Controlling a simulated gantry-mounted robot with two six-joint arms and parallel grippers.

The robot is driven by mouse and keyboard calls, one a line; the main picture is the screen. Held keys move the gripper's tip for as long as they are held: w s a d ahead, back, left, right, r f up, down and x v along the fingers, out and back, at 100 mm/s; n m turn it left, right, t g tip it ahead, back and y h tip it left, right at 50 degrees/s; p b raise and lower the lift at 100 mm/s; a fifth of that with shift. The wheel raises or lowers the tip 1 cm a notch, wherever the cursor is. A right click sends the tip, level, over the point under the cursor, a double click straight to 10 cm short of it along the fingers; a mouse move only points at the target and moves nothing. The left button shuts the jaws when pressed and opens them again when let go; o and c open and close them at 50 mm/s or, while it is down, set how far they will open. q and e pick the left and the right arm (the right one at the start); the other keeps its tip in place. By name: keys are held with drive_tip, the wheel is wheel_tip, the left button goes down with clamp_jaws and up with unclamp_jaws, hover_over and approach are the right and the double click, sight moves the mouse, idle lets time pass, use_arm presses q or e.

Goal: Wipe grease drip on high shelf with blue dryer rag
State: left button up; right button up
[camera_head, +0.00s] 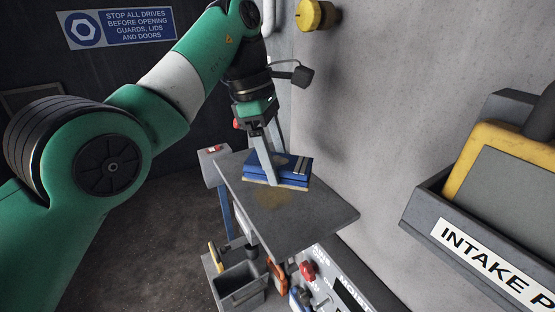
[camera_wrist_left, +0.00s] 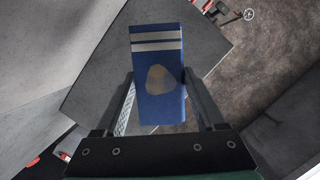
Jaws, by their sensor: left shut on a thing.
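The blue dryer rag (camera_head: 289,168) is a folded blue cloth with pale stripes at one end and a tan stain. My left gripper (camera_head: 272,172) is shut on it, one finger along each side, as the left wrist view also shows the rag (camera_wrist_left: 158,80). The rag is at the grey high shelf (camera_head: 325,212); I cannot tell whether it touches the surface. A brownish grease drip (camera_head: 270,198) shows on the shelf just in front of the rag. The shelf also shows in the left wrist view (camera_wrist_left: 95,88). My right gripper is not in view.
A grey wall (camera_head: 370,110) with a yellow knob (camera_head: 315,15) stands behind the shelf. An intake holder (camera_head: 480,235) with a yellow-framed panel juts out at right. A grey bin (camera_head: 240,287) and a control panel with a red knob (camera_head: 308,270) are below.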

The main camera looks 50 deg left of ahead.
sight(271, 191)
use_arm(q)
drive_tip(key=shift+s, duration=0.25)
wheel_tip(271, 191, down, 5)
drive_tip(key=b, duration=0.4)
drive_tip(key=shift+r+b, duration=0.1)
drive_tip(key=shift+b, duration=0.3)
drive_tip(key=shift+f+b, duration=0.65)
drive_tip(key=shift+f, duration=0.05)
drive_tip(key=shift+r, duration=0.1)
drive_tip(key=shift+w+a+p, duration=0.1)
drive_tip(key=shift+a+p, duration=0.05)
drive_tip(key=shift+p, duration=0.2)
drive_tip(key=shift+w+a+r+p, duration=0.1)
drive_tip(key=shift+w+a+p, duration=0.05)
drive_tip(key=shift+a+p, duration=0.7)
drive_tip(key=shift+w+a, duration=0.1)
drive_tip(key=shift+a, duration=0.2)
drive_tip(key=shift+a+f, duration=0.1)
drive_tip(key=shift+f, duration=0.25)
